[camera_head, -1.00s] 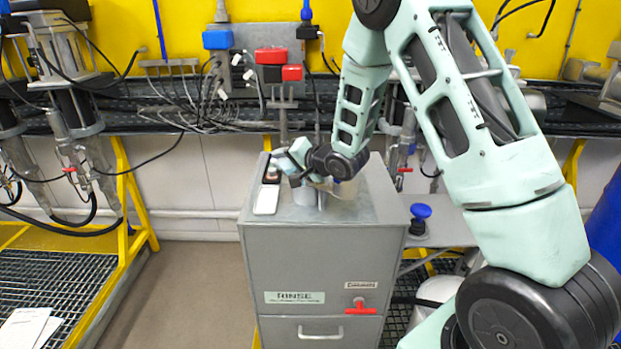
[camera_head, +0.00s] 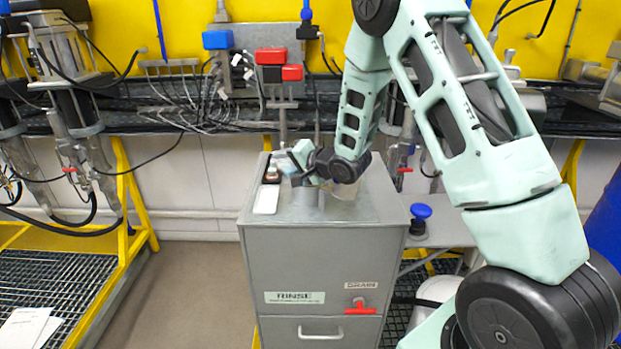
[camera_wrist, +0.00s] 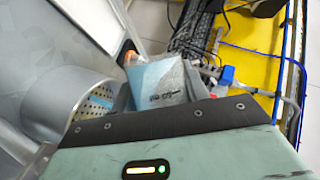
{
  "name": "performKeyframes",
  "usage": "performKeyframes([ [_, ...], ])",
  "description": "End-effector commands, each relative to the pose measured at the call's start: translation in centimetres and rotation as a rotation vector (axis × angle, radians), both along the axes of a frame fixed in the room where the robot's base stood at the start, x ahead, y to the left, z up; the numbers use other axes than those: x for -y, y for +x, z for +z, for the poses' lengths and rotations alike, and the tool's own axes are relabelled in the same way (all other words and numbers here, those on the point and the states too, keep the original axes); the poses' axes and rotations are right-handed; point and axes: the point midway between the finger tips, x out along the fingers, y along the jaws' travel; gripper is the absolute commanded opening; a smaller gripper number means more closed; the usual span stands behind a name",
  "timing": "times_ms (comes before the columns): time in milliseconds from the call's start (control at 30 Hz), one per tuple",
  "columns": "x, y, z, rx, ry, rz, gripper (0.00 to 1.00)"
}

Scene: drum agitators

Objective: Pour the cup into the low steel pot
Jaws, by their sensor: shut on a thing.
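My gripper (camera_head: 299,171) is above the grey cabinet top, pointing left. In the wrist view, its teal finger (camera_wrist: 160,84) covers most of a plain grey piece, which looks like the cup (camera_wrist: 118,92) it is shut on. I cannot see inside the cup or tell its tilt well. A round steel vessel with a perforated inside, seemingly the low steel pot (camera_wrist: 60,108), is left of the fingers in the wrist view. In the head view, a steel wall (camera_head: 341,190) shows below my wrist, but I cannot tell which vessel it belongs to.
A white flat object (camera_head: 266,200) and a small dark bottle (camera_head: 271,174) are at the left of the cabinet top. The grey cabinet (camera_head: 310,265) bears a red drain handle (camera_head: 361,307). A blue knob (camera_head: 420,211) is to the right. The front cabinet top is mostly clear.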

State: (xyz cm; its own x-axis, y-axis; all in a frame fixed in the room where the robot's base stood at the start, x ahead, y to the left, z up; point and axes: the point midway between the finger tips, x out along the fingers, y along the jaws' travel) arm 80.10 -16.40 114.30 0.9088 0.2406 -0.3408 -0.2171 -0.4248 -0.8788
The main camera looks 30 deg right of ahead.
Motion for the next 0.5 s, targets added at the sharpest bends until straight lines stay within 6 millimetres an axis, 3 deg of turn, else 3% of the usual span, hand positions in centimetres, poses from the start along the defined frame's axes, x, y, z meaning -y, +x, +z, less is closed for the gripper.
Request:
performKeyframes([
  [500, 0.07, -0.01, 0.25, 0.001, 0.056, 0.000, 0.21],
])
